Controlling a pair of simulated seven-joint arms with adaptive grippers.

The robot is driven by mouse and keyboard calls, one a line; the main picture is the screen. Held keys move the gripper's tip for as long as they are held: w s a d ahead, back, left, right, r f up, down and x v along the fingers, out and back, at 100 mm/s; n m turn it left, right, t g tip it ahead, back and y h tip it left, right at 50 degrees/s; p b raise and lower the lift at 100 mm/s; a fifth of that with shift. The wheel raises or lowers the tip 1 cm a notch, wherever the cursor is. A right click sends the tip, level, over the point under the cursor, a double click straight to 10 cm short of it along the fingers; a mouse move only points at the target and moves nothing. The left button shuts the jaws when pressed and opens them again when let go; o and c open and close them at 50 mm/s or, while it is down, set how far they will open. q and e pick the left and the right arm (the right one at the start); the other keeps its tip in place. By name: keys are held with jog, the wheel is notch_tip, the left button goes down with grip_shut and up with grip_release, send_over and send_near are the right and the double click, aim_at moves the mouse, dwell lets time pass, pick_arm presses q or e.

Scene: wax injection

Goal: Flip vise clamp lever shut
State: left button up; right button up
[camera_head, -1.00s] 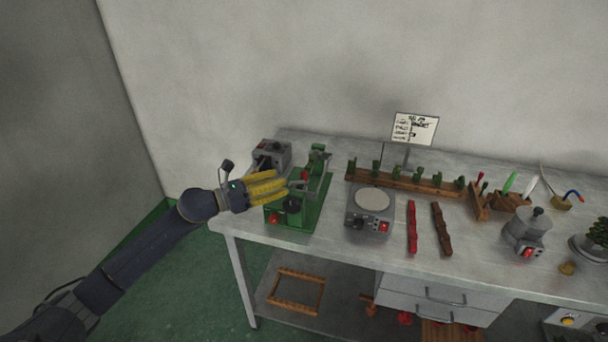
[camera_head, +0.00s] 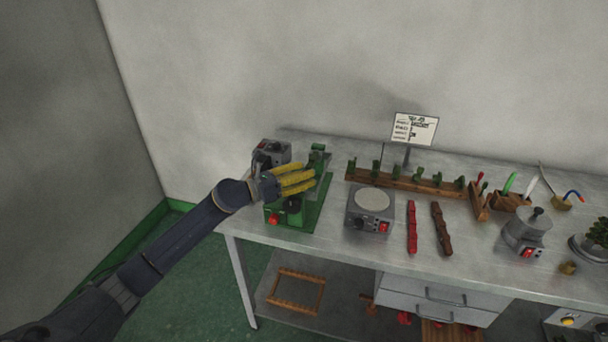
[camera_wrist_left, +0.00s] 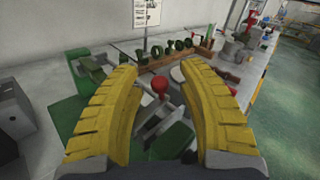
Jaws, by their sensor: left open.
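The green vise machine (camera_head: 305,211) stands at the left end of the bench. My left gripper (camera_head: 314,178) is over it, with its yellow fingers pointing right across its upper part. In the left wrist view the fingers (camera_wrist_left: 160,75) are spread apart with nothing between them held. A lever with a red ball knob (camera_wrist_left: 160,85) shows between the fingers, tilted on a grey metal part (camera_wrist_left: 152,125). I cannot tell whether a finger touches it. In the head view the fingers hide the lever. My right gripper is not in view.
A grey box (camera_head: 271,152) stands behind the machine. A round-topped grey device (camera_head: 371,208) is to its right, with a wooden rack of green pieces (camera_head: 408,180) behind. Red (camera_head: 412,228) and brown (camera_head: 441,228) bars lie further right. The bench front edge is clear.

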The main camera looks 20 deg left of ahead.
pick_arm(q)
jog(key=shift+o, duration=0.2)
grip_shut()
dwell(0.3)
